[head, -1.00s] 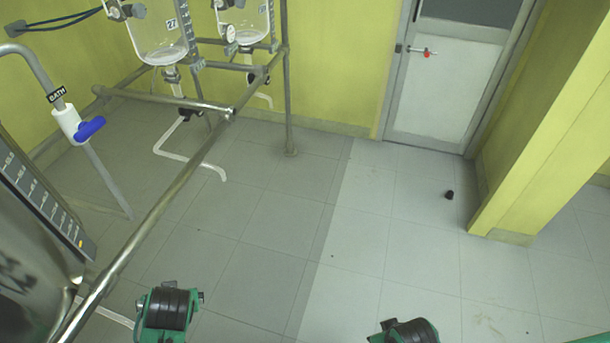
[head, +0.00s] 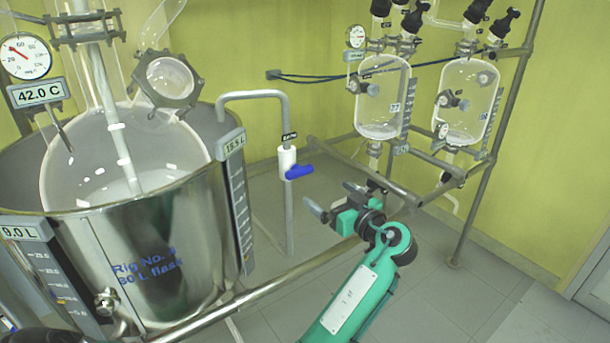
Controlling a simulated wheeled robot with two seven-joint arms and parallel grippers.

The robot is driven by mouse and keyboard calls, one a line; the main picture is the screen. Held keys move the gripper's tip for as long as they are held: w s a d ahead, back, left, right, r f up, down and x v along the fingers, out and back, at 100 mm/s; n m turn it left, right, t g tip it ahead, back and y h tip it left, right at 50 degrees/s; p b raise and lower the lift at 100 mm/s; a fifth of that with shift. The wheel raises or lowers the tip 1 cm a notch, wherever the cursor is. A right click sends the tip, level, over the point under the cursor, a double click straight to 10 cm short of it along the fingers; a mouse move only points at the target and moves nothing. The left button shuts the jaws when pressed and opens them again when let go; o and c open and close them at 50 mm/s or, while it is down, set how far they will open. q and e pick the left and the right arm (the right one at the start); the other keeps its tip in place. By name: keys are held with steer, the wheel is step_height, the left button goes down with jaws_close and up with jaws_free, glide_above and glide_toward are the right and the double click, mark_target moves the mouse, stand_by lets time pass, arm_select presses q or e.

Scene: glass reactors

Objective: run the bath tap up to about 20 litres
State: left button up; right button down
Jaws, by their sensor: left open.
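The bath tap (head: 287,160) is a white valve body on a grey pipe, labelled BATH. Its blue handle (head: 300,171) sticks out to the right, across the pipe. The pipe's bent spout (head: 222,108) reaches over the rim of the steel bath (head: 155,255); no stream shows from it. The bath's level display (head: 233,143) tops a scale on its right side; its small digits are hard to read. My left gripper (head: 328,196) is open and empty, below and right of the handle, apart from it. My right gripper is out of view.
A glass flask (head: 75,165) sits inside the bath. A 42.0 C display (head: 38,94) and a 9.0 L display (head: 22,232) are at left. A metal rail (head: 290,272) runs past the bath's front. Two smaller glass vessels (head: 383,98) (head: 467,100) hang on a frame.

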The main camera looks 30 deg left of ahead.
mark_target(302, 174)
arm_select(q)
steer(key=p+x, duration=0.2)
steer(key=x, duration=1)
steer(key=shift+w+a+r+p, duration=0.1)
steer(key=shift+w+a+p, duration=0.05)
steer(key=shift+a+p, duration=0.2)
steer(key=shift+w+a, duration=0.2)
steer(key=shift+a, duration=0.25)
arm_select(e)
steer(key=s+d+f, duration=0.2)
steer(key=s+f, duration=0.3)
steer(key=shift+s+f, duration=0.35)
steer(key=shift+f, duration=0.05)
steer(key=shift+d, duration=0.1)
arm_select(q)
steer(key=c, duration=1)
